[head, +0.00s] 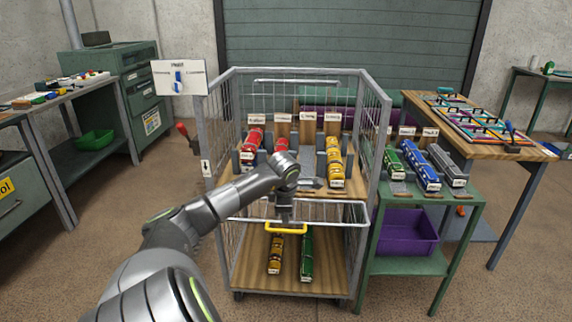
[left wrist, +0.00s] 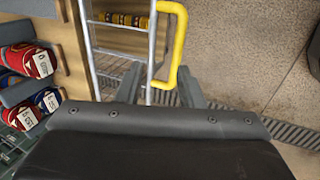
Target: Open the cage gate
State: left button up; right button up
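The wire cage (head: 378,130) stands in the middle of the head view, with trains on its upper and lower shelves. Its gate (head: 345,213) is a light metal frame across the front, around the middle height. A yellow handle (head: 287,230) is on the gate; it also shows in the left wrist view (left wrist: 178,45), beside the gate's bars. My left gripper (head: 284,217) is at the handle. In the left wrist view its fingers (left wrist: 162,88) are apart, with the handle's near end between them. Whether they touch it is unclear. My right gripper is out of view.
A green table (head: 465,195) with trains and a purple bin (head: 408,232) stands close to the cage's right. A wooden table (head: 415,103) is behind it. A red-handled lever (head: 182,129) sticks out at the cage's left. Floor in front is free.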

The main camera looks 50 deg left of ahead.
pick_arm(q)
jog(key=v, duration=1.7)
jog(key=shift+r, duration=0.15)
